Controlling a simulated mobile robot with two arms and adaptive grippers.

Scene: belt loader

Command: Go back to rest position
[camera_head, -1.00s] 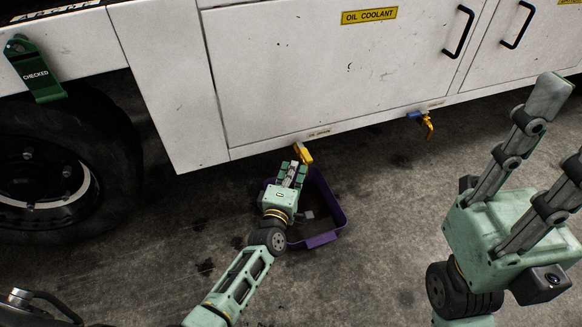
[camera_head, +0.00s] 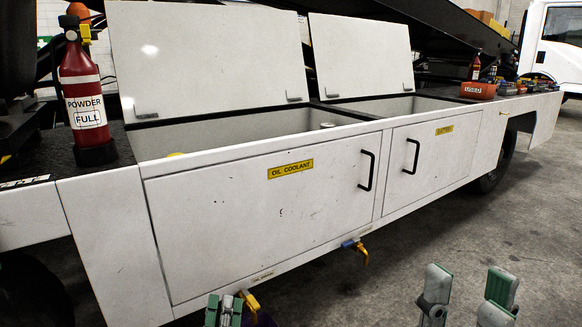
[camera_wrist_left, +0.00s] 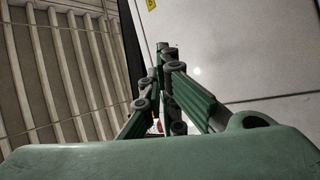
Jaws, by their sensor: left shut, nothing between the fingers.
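My left gripper (camera_head: 225,311) is at the bottom edge of the head view, just left of the yellow valve handle (camera_head: 250,303) under the oil coolant cabinet. In the left wrist view its green fingers (camera_wrist_left: 166,62) are together with nothing between them. I cannot tell whether it touches the handle. My right gripper (camera_head: 468,296) is at the lower right of the head view, raised over the floor. Its two fingers point up, stand well apart and hold nothing. Both arms are mostly below the frame.
The white loader body with its oil coolant door (camera_head: 265,215) stands close in front. A blue and yellow valve (camera_head: 355,248) hangs below it. Two lids (camera_head: 208,57) stand open on top. A red extinguisher (camera_head: 83,90) stands at left. Floor (camera_head: 430,235) at the right is clear.

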